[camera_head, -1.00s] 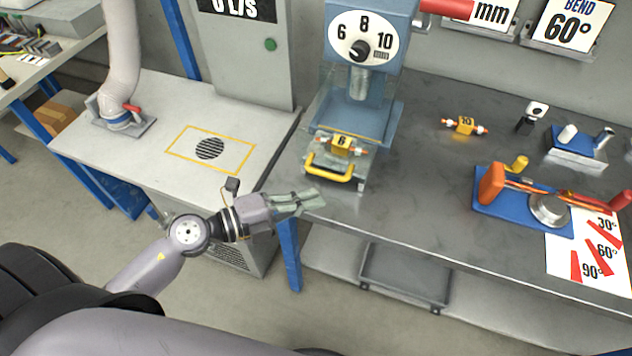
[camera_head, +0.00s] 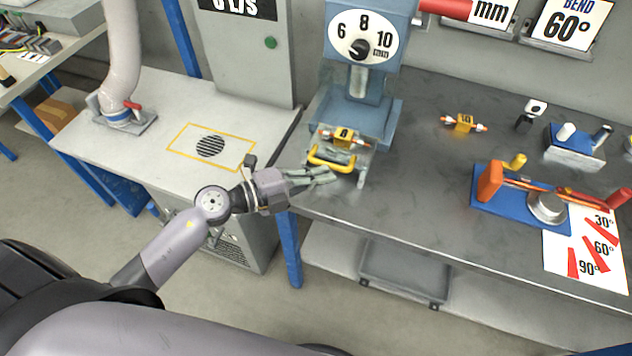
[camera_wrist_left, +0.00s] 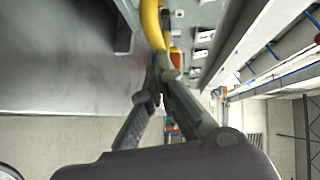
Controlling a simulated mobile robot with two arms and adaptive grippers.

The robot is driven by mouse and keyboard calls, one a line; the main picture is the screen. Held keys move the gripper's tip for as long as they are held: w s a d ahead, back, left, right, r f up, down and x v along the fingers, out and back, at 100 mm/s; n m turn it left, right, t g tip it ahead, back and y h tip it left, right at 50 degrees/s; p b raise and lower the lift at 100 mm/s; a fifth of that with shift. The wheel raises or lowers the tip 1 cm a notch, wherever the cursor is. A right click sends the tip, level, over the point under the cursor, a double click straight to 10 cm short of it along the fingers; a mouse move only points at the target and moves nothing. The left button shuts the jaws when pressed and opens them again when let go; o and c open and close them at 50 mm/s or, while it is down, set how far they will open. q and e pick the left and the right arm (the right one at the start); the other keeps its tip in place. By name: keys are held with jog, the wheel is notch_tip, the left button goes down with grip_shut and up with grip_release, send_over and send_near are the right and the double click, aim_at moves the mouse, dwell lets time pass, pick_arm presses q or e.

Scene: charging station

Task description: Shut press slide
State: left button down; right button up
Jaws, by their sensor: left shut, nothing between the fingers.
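The press (camera_head: 363,95) is blue-grey with a white dial. Its slide carries a yellow die (camera_head: 343,136) with orange-and-white ends and has a yellow bar handle (camera_head: 331,160) at its front. The slide still sticks out a little at the front of the press. My left gripper (camera_head: 333,176) is shut and empty, with its fingertips right at the front of the handle. In the left wrist view the fingertips (camera_wrist_left: 160,78) meet at the yellow handle (camera_wrist_left: 152,25). They look to touch it, but exact contact is hard to tell. My right gripper is not in view.
A second yellow die (camera_head: 464,122) lies on the grey bench (camera_head: 420,190) right of the press. A blue bending tool (camera_head: 520,205) stands further right. A lower table (camera_head: 100,150) with a vent is at the left. The bench in between is clear.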

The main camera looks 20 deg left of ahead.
aim_at(337, 138)
pick_arm(q)
jog(key=w, duration=1.1)
jog(key=shift+w+d, duration=0.15)
jog(key=shift+d, duration=0.05)
jog(key=shift+r, duration=0.1)
jog(key=shift+w+a, duration=0.1)
jog(key=shift+p, duration=0.3)
